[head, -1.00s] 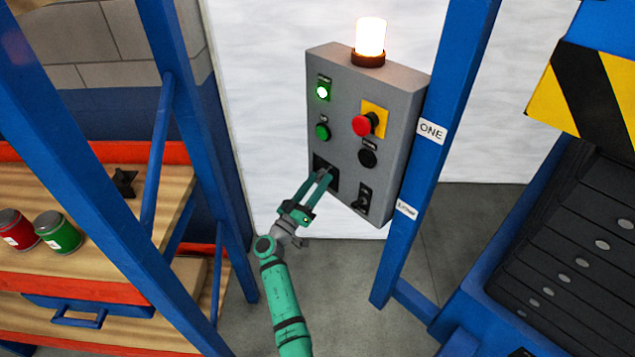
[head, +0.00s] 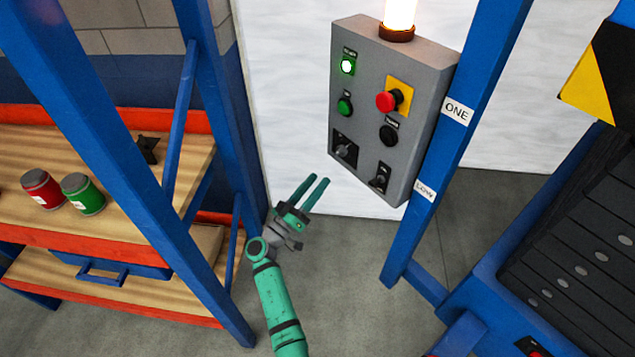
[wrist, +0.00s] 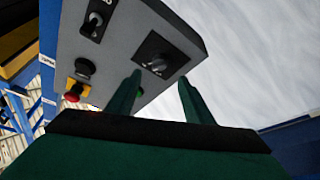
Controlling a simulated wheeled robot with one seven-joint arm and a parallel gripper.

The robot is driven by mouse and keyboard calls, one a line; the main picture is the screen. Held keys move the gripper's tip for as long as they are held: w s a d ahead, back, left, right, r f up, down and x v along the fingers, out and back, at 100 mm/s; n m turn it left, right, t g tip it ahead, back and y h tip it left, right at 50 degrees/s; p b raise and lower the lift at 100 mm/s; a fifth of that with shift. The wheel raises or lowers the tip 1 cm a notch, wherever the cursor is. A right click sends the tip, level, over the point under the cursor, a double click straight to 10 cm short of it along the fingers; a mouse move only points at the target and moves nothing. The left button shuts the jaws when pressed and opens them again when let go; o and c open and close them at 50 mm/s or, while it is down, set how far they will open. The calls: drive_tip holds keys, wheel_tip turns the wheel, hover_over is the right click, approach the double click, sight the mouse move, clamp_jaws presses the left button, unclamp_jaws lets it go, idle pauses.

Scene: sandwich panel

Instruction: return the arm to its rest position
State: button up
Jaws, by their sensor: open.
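My gripper (head: 309,193) is green, open and empty. In the head view it is in free air, below and to the left of the grey control panel (head: 370,113), apart from it. In the wrist view its two fingers (wrist: 158,104) reach up towards the panel's lower face, which shows tilted (wrist: 115,50). The panel bears a lit green lamp (head: 347,66), a green button (head: 345,105), a red mushroom button on a yellow plate (head: 388,101), a black knob (head: 388,135), a selector switch (head: 343,149) and a toggle switch (head: 380,178).
A glowing beacon (head: 399,14) tops the panel. Blue posts stand on both sides, the right one (head: 440,130) close to the panel. A wooden shelf (head: 110,205) on the left holds a red can (head: 42,190) and a green can (head: 83,195). A conveyor (head: 575,235) is at right. Floor below is clear.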

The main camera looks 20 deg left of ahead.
drive_tip(key=s+d+f+n+g+y, duration=0.1)
drive_tip(key=s+d+f+g+y, duration=0.15)
drive_tip(key=s+d+f, duration=0.5)
drive_tip(key=s+d+f+g+y, duration=0.3)
drive_tip(key=s+f, duration=0.5)
drive_tip(key=f, duration=0.7)
drive_tip(key=s+d+f+g+y, duration=0.2)
drive_tip(key=s+d+g, duration=0.15)
drive_tip(key=s, duration=1.15)
drive_tip(key=s+d+r+m+t, duration=0.1)
drive_tip(key=s+d+r, duration=0.3)
drive_tip(key=r, duration=0.3)
drive_tip(key=s+d+r+m+t, duration=0.1)
drive_tip(key=s+d+r, duration=0.2)
drive_tip(key=s+r, duration=0.4)
drive_tip(key=s+d+r+m+t+h, duration=0.1)
drive_tip(key=s+d+r, duration=0.3)
drive_tip(key=s+r, duration=0.2)
wheel_tip(320, 180, up, 2)
drive_tip(key=shift+d+r+m+t, duration=0.1)
drive_tip(key=shift+d+m+t, duration=0.2)
drive_tip(key=shift+d+m, duration=0.1)
drive_tip(key=shift+a, duration=0.1)
